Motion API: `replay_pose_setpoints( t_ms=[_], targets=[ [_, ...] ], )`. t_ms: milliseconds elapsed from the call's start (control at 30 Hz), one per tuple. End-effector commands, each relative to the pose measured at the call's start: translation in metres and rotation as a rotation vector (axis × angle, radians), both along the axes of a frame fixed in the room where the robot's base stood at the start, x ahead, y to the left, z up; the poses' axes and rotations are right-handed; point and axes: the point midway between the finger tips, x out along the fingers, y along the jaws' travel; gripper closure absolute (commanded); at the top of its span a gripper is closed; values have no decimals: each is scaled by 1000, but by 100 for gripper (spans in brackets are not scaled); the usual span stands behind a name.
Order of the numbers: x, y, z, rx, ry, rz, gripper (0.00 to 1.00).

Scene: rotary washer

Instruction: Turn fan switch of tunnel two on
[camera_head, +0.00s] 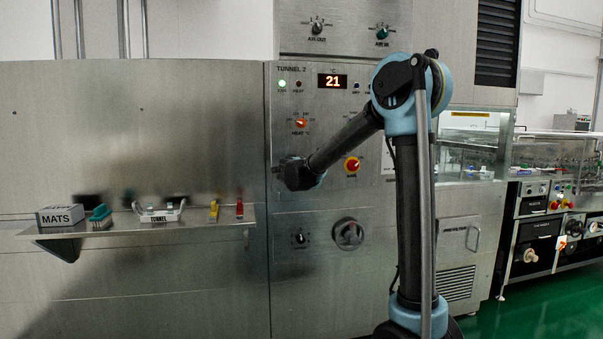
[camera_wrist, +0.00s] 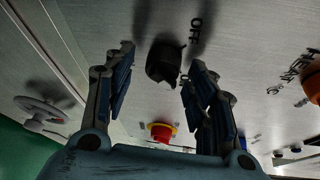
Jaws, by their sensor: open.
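The TUNNEL 2 panel (camera_head: 286,140) is a steel front with a red display reading 21. In the wrist view a black rotary knob (camera_wrist: 165,62) stands on the panel beside an OFF label, with both fingers around it and visible gaps on each side. My gripper (camera_head: 291,173) is open in front of the panel; its fingers also show in the wrist view (camera_wrist: 161,58). In the head view the gripper hides the knob. I cannot tell clearly where the knob points.
An orange heat knob (camera_head: 301,123) sits above my gripper. A red-and-yellow emergency button (camera_head: 351,165) is to its right. A small black knob (camera_head: 299,239) and a round handle (camera_head: 348,234) are below.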

Motion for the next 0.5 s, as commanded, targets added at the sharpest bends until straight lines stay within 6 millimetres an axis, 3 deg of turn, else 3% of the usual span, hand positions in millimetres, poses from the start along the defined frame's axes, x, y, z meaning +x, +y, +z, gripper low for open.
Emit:
replay_pose_setpoints(
  t_ms=[167,500],
  targets=[
    [-9,2,2,-1,0,2,49],
    [-67,8,10,-1,0,3,49]
  ],
)
